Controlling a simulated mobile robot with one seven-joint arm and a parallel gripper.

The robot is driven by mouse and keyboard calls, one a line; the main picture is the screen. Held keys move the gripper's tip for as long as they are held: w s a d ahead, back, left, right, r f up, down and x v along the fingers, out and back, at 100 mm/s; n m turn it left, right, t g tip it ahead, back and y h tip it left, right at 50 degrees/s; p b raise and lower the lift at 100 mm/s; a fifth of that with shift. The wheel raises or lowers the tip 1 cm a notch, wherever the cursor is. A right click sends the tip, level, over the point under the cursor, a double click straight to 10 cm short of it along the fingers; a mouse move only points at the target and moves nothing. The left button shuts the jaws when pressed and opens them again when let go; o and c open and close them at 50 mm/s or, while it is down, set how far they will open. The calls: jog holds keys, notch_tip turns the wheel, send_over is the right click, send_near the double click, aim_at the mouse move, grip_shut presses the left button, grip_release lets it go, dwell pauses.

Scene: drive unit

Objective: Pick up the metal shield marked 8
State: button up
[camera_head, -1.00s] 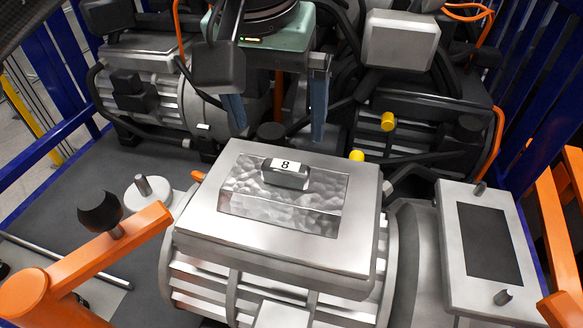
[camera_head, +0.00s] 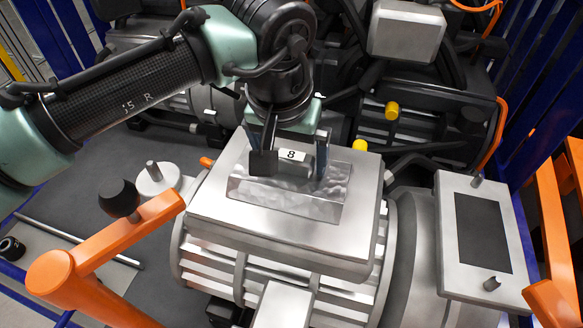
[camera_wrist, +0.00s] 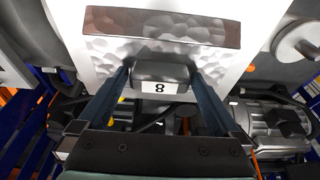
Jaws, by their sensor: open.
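The metal shield marked 8 (camera_head: 330,205) is a dimpled silver plate lying in the flat top of a grey motor housing. Its dark handle with the white "8" label (camera_head: 292,155) stands up from its rear part. In the wrist view the shield (camera_wrist: 205,52) lies ahead, and its handle (camera_wrist: 160,72) is between my fingertips. My gripper (camera_head: 288,165) is over the handle, one finger on each side; it also shows in the wrist view (camera_wrist: 166,85). The fingers are open, with a small gap visible. The head view partly hides the handle behind my wrist parts.
The grey motor housing (camera_head: 230,225) carries the shield. An orange bar with a black knob (camera_head: 119,199) stands at the left. A grey box with a dark panel (camera_head: 483,235) is at the right. Yellow caps (camera_head: 392,110) and black hoses lie behind. Blue frame bars border the place.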

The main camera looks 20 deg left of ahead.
jog(key=shift+c, duration=0.2)
jog(key=c, duration=1.3)
